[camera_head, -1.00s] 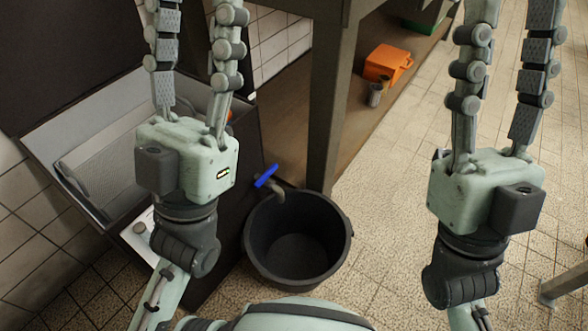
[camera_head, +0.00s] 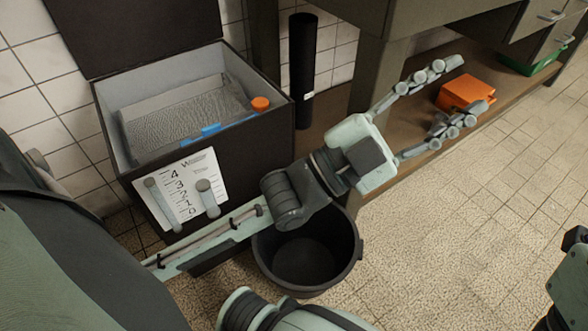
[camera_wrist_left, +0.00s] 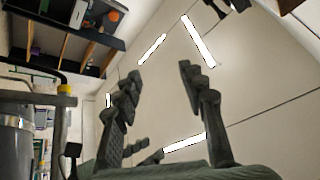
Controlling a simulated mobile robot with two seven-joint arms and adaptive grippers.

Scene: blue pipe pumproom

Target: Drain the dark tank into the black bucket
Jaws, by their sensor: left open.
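The dark tank (camera_head: 243,165) stands at the left in the head view with its lid raised. A metal mesh tray and grey liquid-like surface show inside. The black bucket (camera_head: 348,270) stands on the floor at the tank's right front and looks empty. My left forearm and wrist cross over its rear rim and hide the blue-handled tap at the tank. My left gripper (camera_head: 468,88) is open and empty, reaching past the bucket to the right; its spread fingers also show in the left wrist view (camera_wrist_left: 186,75). Part of my right arm shows at the lower right edge, its fingers out of view.
A bench post (camera_head: 372,80) stands behind the left gripper. An orange box (camera_head: 466,92) and a green crate (camera_head: 530,66) sit on the low shelf. A black cylinder (camera_head: 302,60) stands behind the tank. The tiled floor at right is clear.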

